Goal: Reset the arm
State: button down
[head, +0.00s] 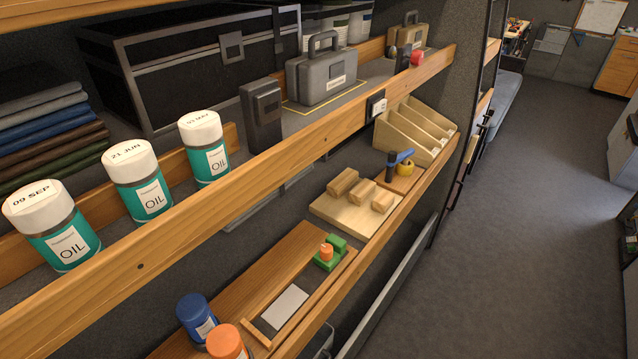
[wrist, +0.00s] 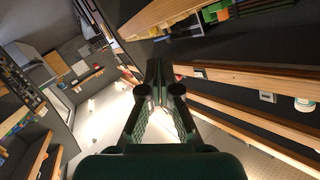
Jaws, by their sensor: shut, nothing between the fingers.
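My gripper (wrist: 160,92) shows in the middle of the wrist view. Its two dark green fingers slant inward and their tips meet, with nothing held between them. The tips are clear of the shelves, over a view of pale floor and open room. No part of my arm or gripper shows in the head view.
Wooden-edged shelves (head: 300,148) run diagonally through the head view. Three oil jars (head: 146,196), a grey toolbox (head: 322,82) and a wooden divider rack (head: 412,135) stand on them. The aisle floor (head: 520,220) at right is clear. Shelf rails (wrist: 245,80) lie right of my gripper.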

jog(key=s+r+n, duration=0.4)
jog(key=s+n, duration=0.1)
jog(key=s, duration=0.8)
jog(key=shift+s+a+g, duration=0.25)
jog(key=shift+a+g, duration=0.05)
